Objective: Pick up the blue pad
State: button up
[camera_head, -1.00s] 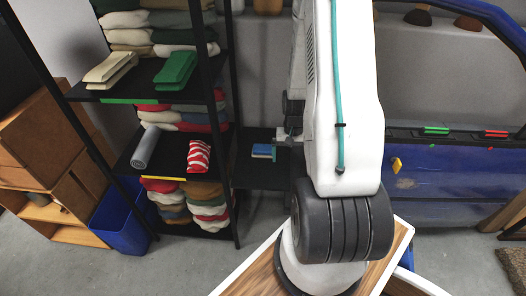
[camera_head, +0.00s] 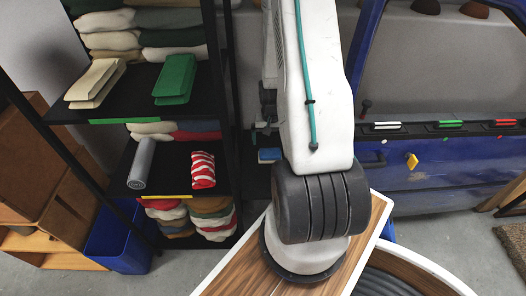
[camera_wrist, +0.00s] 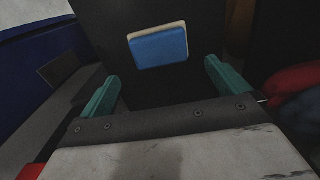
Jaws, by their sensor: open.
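The blue pad (camera_head: 269,155) lies on a low dark shelf behind my arm, and my arm partly hides that area. In the wrist view the blue pad (camera_wrist: 159,47) shows whole, a blue block with a pale edge, flat on the dark surface (camera_wrist: 165,90). My gripper (camera_wrist: 160,85) is open and empty, with its teal fingers apart on either side below the pad. The pad is ahead of the fingertips and not between them. In the head view my gripper (camera_head: 265,133) is small, dark and mostly hidden, just above the pad.
A black rack at left holds folded towels, a green cloth (camera_head: 176,78), a grey roll (camera_head: 142,163) and a red-striped cloth (camera_head: 203,170). A blue car door (camera_head: 440,165) with a yellow pad (camera_head: 411,160) stands at right. A blue bin (camera_head: 118,240) is on the floor.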

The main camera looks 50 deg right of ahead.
aim_at(270, 152)
jog(key=f, duration=0.7)
jog(key=shift+s+a+f, duration=0.15)
jog(key=shift+s+a, duration=0.1)
jog(key=shift+a, duration=0.05)
jog(key=c, duration=0.8)
